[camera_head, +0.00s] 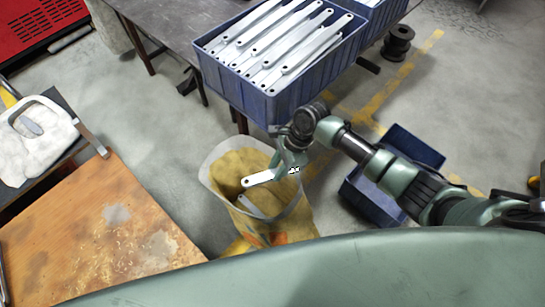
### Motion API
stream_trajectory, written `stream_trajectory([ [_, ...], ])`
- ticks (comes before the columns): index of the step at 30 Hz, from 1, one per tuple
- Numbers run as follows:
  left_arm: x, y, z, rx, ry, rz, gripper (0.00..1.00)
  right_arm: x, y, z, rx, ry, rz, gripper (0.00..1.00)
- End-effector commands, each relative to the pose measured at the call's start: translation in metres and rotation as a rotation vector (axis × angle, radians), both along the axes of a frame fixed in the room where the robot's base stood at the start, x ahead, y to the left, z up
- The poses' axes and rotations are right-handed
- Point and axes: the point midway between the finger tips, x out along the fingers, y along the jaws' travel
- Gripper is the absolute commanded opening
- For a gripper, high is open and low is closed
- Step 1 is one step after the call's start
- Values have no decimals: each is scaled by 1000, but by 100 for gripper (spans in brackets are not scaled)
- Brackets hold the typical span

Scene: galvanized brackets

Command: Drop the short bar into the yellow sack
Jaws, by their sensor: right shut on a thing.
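The yellow sack (292,224) stands open on the floor at the middle of the head view, with a pale rim. My right gripper (281,172) is over the right side of its mouth. It is shut on a short bar (259,179), a light metal strip with a hole near its free end, which points left over the opening. A grey metal piece (250,206) shows inside the sack, below the held bar. My left gripper is not in view.
A blue crate (262,108) full of long light bars stands on a dark table (175,20) behind the sack. A blue bin (412,147) lies on the floor behind my right arm. A worn wooden table top (70,230) is at left.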

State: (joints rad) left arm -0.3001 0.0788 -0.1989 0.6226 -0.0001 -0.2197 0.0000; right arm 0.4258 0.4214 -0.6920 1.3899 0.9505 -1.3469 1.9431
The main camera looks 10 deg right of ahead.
Motion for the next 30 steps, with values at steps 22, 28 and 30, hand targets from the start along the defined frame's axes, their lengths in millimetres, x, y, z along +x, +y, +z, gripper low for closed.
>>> stream_trajectory([
  [22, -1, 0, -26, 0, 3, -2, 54, 24, 4, -50, 0, -3, -356, 0],
  [28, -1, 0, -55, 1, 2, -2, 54, 24, 4, -70, 1, -4, -356, 0],
  [30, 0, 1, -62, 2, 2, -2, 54, 24, 4, -74, 1, -4, -356, 0],
])
